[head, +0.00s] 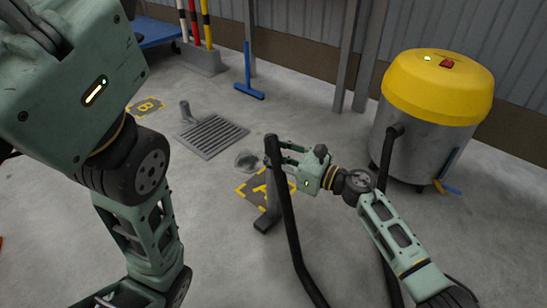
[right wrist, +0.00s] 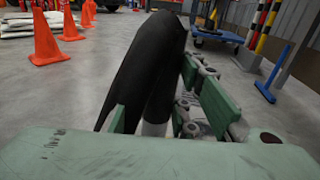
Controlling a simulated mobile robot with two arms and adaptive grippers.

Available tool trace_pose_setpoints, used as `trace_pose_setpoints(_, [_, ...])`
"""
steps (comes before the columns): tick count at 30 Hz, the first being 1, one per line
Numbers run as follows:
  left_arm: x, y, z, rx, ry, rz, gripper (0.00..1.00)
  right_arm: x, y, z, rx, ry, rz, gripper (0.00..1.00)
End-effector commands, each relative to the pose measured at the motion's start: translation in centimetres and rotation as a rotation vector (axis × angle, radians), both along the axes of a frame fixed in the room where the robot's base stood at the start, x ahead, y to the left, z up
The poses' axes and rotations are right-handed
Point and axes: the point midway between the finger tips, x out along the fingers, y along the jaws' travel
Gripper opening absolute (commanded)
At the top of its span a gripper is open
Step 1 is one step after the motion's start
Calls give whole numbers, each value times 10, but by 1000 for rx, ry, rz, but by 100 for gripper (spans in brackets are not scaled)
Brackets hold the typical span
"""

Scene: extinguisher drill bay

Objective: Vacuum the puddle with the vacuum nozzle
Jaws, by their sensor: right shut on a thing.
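The vacuum nozzle (head: 268,216) is a grey wand with a flat foot, standing on the floor over the yellow-framed "A" marking. My right gripper (head: 279,153) is shut on the top of the wand, where the black hose (head: 293,240) joins. In the right wrist view the black hose (right wrist: 152,65) rises close between the green fingers and hides much of the floor. The puddle (head: 248,160) is a small dark wet patch behind the wand, with the nozzle foot nearer to me and apart from it. My left arm shows at left, but its gripper is out of view.
The yellow-topped vacuum drum (head: 437,85) stands at right. A floor drain grate (head: 211,136) lies left of the puddle, with a "B" marking (head: 145,107) beyond. A blue squeegee (head: 249,90) stands behind. Orange cones (right wrist: 47,40) show in the wrist view.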

Motion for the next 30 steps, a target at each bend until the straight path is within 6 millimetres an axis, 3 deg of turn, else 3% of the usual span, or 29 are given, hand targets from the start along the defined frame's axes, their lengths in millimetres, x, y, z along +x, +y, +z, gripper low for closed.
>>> trace_pose_setpoints(16, [0,0,-15,1,0,0,0,13,17,2,4,-2,0,0])
trace_pose_setpoints(30, [0,0,-16,1,0,0,0,15,20,3,3,-3,0,0])
